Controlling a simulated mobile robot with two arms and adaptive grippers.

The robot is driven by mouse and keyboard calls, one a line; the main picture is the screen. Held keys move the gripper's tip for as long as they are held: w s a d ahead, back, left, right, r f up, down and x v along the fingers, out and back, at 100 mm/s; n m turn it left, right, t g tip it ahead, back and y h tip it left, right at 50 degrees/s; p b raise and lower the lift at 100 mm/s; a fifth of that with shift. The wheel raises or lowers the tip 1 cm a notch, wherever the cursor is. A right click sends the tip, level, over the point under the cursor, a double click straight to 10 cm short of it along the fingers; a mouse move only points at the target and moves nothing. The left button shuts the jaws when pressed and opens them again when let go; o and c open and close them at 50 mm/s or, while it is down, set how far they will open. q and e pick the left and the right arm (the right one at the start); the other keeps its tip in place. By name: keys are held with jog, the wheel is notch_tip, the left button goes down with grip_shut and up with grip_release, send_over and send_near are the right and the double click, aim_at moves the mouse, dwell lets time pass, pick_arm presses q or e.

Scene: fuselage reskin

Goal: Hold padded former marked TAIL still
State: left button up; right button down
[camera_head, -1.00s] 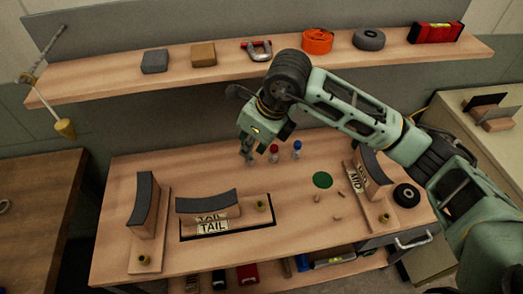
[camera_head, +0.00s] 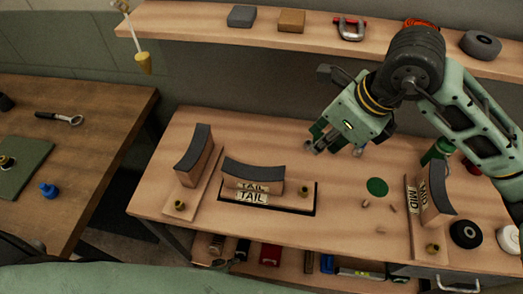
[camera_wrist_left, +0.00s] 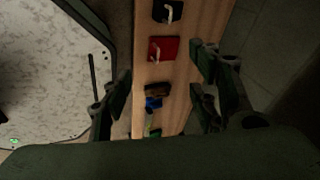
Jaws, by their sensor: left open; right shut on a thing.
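The padded former marked TAIL (camera_head: 252,177), a wooden block with a dark curved pad on top, stands upright in a black-outlined rectangle on the bench in the head view. A matching TAIL label (camera_head: 251,197) lies in front of it, and a brass knob (camera_head: 304,191) is at its right end. My right gripper (camera_head: 322,146) is above the bench, behind and right of the former and apart from it. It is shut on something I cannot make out.
A former without a visible label (camera_head: 194,158) stands to the left and a MID former (camera_head: 432,205) to the right. A green disc (camera_head: 377,187) and small pegs lie between. A shelf (camera_head: 200,29) runs behind. The left wrist view shows a red item (camera_wrist_left: 162,49) on a wooden board.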

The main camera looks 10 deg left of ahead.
pick_arm(q)
jog(key=d+r+m+t+h, duration=0.2)
jog(key=d+r+m+h, duration=0.5)
jog(key=d+r+m, duration=1.25)
jog(key=w+d+r+h, duration=0.3)
jog(key=d+r, duration=0.2)
jog(key=r, duration=0.6)
jog(key=w+d+r+h, duration=0.4)
jog(key=d+r, duration=0.1)
jog(key=r, duration=0.5)
notch_tip(320, 180, up, 7)
jog(key=m+g+y, duration=0.7)
jog(key=m+y, duration=0.8)
jog(key=m, duration=0.4)
send_over(260, 174)
jog(key=shift+s+d+r, duration=0.15)
jog(key=shift+s+d, duration=0.05)
jog(key=shift+d, duration=0.1)
jog(key=shift+w+a+y, duration=0.2)
jog(key=shift+y, duration=0.1)
jog(key=shift+a+f, duration=0.1)
jog(key=shift+f, duration=0.2)
notch_tip(260, 174, down, 11)
jog(key=shift+f, duration=0.15)
